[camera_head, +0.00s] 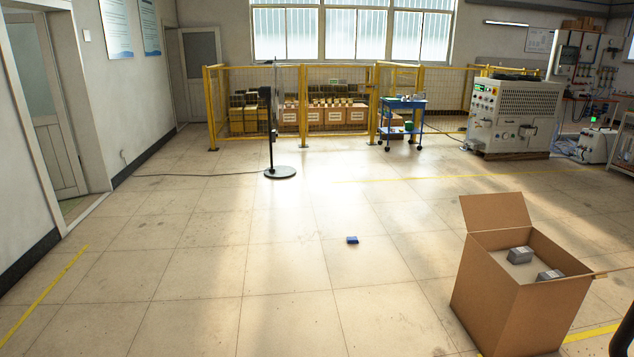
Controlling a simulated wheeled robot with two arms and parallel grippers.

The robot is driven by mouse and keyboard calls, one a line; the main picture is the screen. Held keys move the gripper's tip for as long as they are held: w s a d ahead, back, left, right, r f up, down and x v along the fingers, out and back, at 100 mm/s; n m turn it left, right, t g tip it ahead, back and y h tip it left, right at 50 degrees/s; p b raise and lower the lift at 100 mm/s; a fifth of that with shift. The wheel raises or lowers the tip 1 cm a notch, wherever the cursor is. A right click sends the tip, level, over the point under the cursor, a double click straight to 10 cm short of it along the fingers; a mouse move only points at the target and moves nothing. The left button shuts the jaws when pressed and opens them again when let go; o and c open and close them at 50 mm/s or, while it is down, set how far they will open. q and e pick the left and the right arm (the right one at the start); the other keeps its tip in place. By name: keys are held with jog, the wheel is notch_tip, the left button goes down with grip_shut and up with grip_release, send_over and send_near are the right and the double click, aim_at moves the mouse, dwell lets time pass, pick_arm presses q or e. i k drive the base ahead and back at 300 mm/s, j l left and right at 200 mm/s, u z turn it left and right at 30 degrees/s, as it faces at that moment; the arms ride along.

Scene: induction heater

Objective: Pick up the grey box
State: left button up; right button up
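Two small grey boxes lie inside an open cardboard carton at the right. One grey box (520,255) is farther back, and the other grey box (550,276) is nearer and partly hidden by the carton's front edge. The carton (502,312) stands on the floor with its back flap raised. Neither of my grippers can be made out. A dark curved part is cut off at the lower right edge; I cannot tell what it is.
A small blue object (352,240) lies on the open tiled floor. A black stand (280,172) stands farther back. A yellow fence (304,115), a blue cart (402,118) and a large grey machine (515,115) line the back. The floor left of the carton is mostly clear.

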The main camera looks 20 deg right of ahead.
aim_at(522, 255)
jog(key=i+l+z, duration=0.3)
jog(key=i, duration=0.3)
jog(key=i+z, duration=0.3)
jog(key=i, duration=0.35)
jog(key=i+j+z, duration=0.3)
jog(key=i, duration=0.3)
jog(key=i+j+z, duration=0.15)
jog(key=i+z, duration=0.15)
jog(key=i, duration=0.35)
jog(key=i+z, duration=0.2)
jog(key=i, duration=0.35)
jog(key=i+z, duration=0.2)
jog(key=i, duration=0.4)
jog(key=i+j+z, duration=0.2)
jog(key=i, duration=0.35)
jog(key=i+j+z, duration=0.1)
jog(key=i+z, duration=0.4)
jog(key=i+j+z, duration=0.3)
jog(key=i+z, duration=0.15)
